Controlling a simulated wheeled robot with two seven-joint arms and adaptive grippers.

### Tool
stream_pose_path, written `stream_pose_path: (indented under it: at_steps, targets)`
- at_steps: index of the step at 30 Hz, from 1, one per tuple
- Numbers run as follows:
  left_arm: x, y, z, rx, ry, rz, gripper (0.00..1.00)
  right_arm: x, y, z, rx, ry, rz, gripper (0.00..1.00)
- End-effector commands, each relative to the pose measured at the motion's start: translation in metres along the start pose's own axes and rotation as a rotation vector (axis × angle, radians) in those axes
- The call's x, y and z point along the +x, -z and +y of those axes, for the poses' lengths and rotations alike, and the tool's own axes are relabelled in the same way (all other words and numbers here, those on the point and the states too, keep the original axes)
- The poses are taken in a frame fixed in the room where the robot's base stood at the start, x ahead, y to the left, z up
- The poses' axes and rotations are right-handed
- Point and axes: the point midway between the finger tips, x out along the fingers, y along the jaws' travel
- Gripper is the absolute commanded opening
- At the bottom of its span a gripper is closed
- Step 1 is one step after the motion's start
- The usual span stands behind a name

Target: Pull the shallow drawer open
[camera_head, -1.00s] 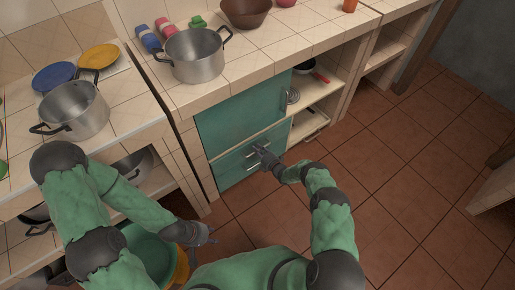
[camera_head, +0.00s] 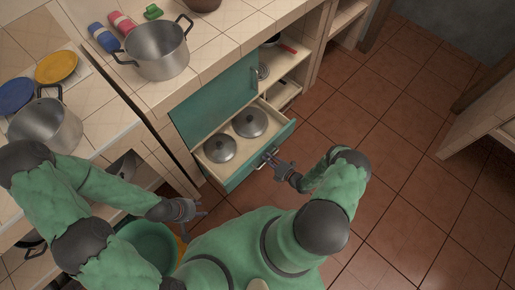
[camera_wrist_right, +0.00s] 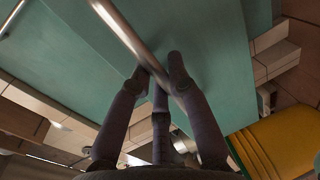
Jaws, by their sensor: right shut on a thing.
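The shallow drawer (camera_head: 213,177) under the teal cabinet door is pulled out, showing its pale inside. Two metal pot lids (camera_head: 250,122) lie in it. My right gripper (camera_head: 272,160) is at the drawer's teal front, shut on the metal handle. In the right wrist view the handle bar (camera_wrist_right: 127,35) runs between the fingers of my right gripper (camera_wrist_right: 160,75). My left gripper (camera_head: 198,209) hangs low at the left, away from the drawer, empty with its fingers apart.
A teal cabinet door (camera_head: 215,98) is shut above the drawer. A large pot (camera_head: 158,55) stands on the tiled counter above. A green bowl or bucket (camera_head: 150,248) sits below my left arm. The brown tiled floor (camera_head: 400,150) to the right is clear.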

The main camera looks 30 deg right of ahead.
Motion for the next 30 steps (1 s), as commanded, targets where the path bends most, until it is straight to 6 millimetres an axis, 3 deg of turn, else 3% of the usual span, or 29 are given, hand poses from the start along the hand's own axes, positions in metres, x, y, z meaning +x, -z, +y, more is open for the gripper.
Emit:
stream_pose_path:
  at_steps: [6,12,29,30]
  targets:
    - [0.004,0.0,-0.001,0.0,0.0,0.0,0.4,-0.046,-0.002,-0.011,0.002,0.003,-0.005,0.0]
    - [0.005,0.0,-0.002,0.0,0.0,0.0,0.4,-0.07,-0.001,-0.015,0.001,0.003,-0.003,0.0]
    - [0.006,0.0,-0.002,0.0,0.0,0.0,0.4,-0.08,-0.001,-0.017,-0.001,0.003,-0.001,0.0]
    - [0.006,0.0,-0.002,0.0,0.0,0.0,0.4,-0.08,-0.001,-0.017,-0.001,0.003,-0.001,0.24]
